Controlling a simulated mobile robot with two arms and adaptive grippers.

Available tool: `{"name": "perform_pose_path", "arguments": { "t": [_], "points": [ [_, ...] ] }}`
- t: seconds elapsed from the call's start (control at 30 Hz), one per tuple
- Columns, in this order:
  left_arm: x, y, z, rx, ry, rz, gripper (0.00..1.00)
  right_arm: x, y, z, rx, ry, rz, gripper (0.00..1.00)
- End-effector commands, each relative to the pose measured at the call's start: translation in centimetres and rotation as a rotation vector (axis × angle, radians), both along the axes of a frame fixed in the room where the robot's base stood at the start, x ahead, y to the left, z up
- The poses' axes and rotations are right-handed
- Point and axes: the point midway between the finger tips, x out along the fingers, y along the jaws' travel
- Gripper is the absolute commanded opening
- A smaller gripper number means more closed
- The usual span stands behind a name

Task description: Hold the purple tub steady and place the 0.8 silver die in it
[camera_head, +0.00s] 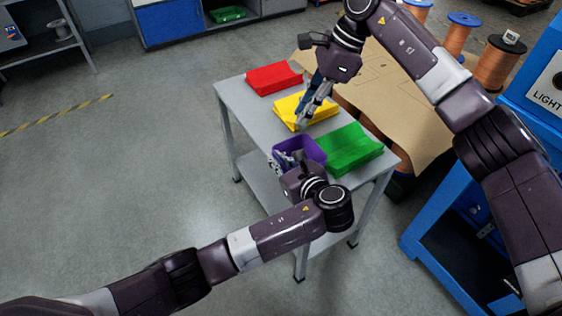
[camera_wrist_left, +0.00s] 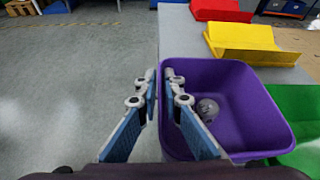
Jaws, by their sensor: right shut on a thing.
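The purple tub (camera_head: 308,150) stands at the near end of the grey table; it fills the right of the left wrist view (camera_wrist_left: 245,85). A small round grey piece (camera_wrist_left: 208,110), possibly a silver die, lies inside it. My left gripper (camera_wrist_left: 160,78) is at the tub's left wall, with a finger on each side of its rim; whether it grips the wall is unclear. My right gripper (camera_head: 301,122) points down over the yellow bin (camera_head: 312,110), behind the tub. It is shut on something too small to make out.
A red bin (camera_head: 274,79) and a green bin (camera_head: 350,150) share the table (camera_head: 238,98) with the yellow one. A cardboard-topped surface (camera_head: 385,85) and copper spools (camera_head: 495,65) are behind at right. A blue machine (camera_head: 535,75) stands far right. Floor at left is open.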

Motion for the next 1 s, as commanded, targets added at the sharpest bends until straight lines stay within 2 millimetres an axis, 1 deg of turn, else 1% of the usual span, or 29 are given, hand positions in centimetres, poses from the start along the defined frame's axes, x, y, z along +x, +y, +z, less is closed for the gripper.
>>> {"name": "perform_pose_path", "arguments": {
  "t": [0.23,0.3,0.6,0.67,1.0],
  "points": [
    [0.1,0.0,0.0,0.000,0.000,0.000,0.07,0.0,0.0,0.0,0.001,-0.001,0.000,0.00],
    [0.1,0.0,0.0,-0.001,-0.001,0.000,0.00,0.0,0.0,0.0,0.001,-0.001,0.000,0.00],
    [0.0,0.0,0.0,0.000,0.000,-0.001,0.00,0.0,0.0,0.0,0.001,0.000,0.000,0.00],
    [0.0,0.0,0.0,0.000,0.000,-0.001,0.00,0.0,0.0,-0.2,0.000,0.000,0.000,0.00],
    [0.0,0.0,0.0,0.000,0.000,-0.001,0.00,0.0,0.0,-2.6,0.001,0.000,0.000,0.00]
  ]
}}
